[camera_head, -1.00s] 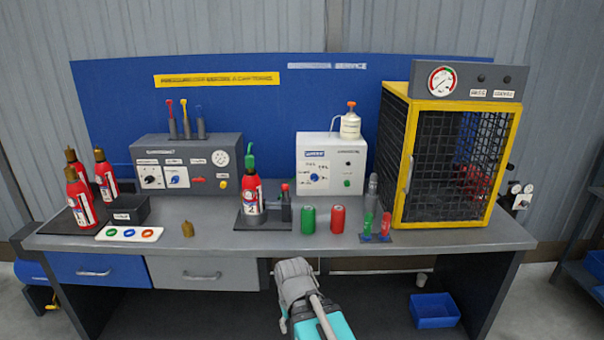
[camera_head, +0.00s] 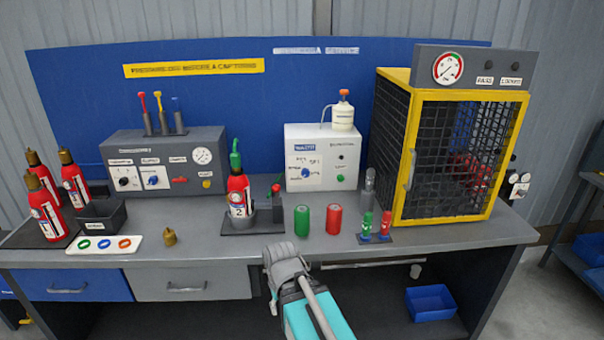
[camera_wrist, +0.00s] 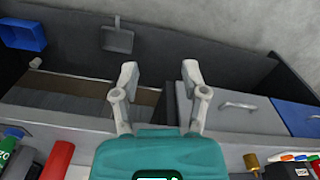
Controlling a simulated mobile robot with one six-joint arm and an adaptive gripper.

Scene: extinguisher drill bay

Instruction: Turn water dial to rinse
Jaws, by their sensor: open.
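A white box (camera_head: 321,158) stands at the back of the bench, left of the yellow cage. Its front has a blue dial (camera_head: 306,173) with small markings around it that are too blurred to read, so I cannot tell its setting. Another blue dial (camera_head: 152,181) sits on the dark grey panel box (camera_head: 166,160) further left. My gripper (camera_wrist: 159,76) is open and empty in the wrist view, in front of the bench. It is well apart from both dials, and neither dial shows in the wrist view.
Red extinguishers (camera_head: 47,207) stand at the left, and another (camera_head: 240,196) stands in the middle. A green can (camera_head: 302,221) and a red can (camera_head: 334,218) stand near the front edge before the white box. The yellow cage (camera_head: 409,150) fills the right side.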

